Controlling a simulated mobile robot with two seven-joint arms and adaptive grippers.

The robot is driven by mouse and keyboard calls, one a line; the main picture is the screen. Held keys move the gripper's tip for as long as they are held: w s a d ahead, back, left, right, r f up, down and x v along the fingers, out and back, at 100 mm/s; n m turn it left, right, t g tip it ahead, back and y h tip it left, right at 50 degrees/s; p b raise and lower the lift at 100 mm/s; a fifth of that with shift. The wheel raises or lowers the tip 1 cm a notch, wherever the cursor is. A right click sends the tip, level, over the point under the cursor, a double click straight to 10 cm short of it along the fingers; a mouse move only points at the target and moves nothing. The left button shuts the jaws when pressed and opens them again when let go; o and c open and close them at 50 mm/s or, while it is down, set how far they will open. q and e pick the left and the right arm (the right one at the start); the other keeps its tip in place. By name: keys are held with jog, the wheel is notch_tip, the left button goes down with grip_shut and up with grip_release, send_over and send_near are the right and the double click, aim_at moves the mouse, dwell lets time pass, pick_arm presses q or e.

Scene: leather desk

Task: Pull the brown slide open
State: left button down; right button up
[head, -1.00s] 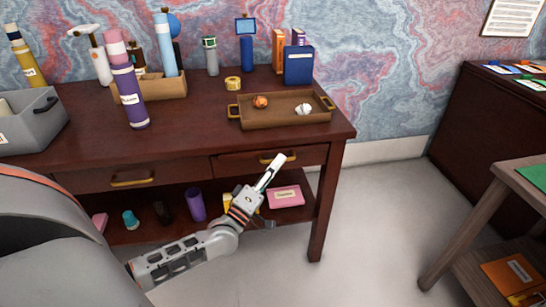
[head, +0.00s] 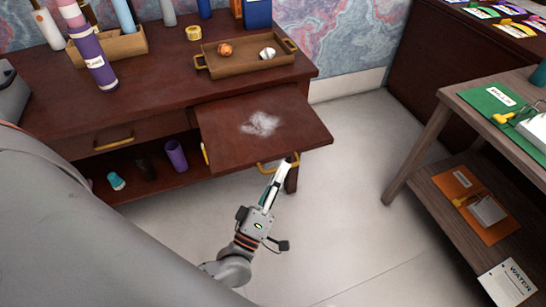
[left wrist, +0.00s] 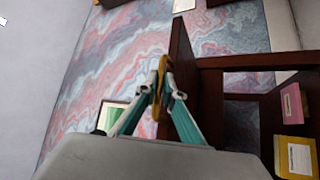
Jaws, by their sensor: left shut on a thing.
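The brown slide (head: 285,120) is a flat dark board pulled out from the right front of the desk (head: 150,90). A whitish patch (head: 261,123) marks its top. Its yellow handle (head: 265,168) is on the front edge. My left gripper (head: 284,164) is shut on this handle, at its right part in the head view. In the left wrist view the fingers (left wrist: 162,95) close on the yellow handle (left wrist: 161,75), with the slide's dark brown edge (left wrist: 181,50) just beyond. Part of the handle is hidden by the fingers. My right gripper is not in view.
A tray (head: 246,63) with two small crumpled balls stands on the desk above the slide. A closed drawer (head: 120,135) is to the left. A side table (head: 420,150) stands at right. The floor between (head: 350,185) is clear.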

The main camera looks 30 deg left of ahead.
pick_arm(q)
jog(key=shift+s+d+f, duration=0.2)
jog(key=shift+s+d, duration=0.1)
jog(key=shift+s, duration=0.05)
jog(key=c, duration=2.2)
grip_release()
jog(key=shift+o, duration=0.2)
jog(key=shift+r, duration=0.1)
jog(key=v, duration=0.7)
jog(key=shift+s, duration=0.25)
jog(key=shift+d, duration=0.1)
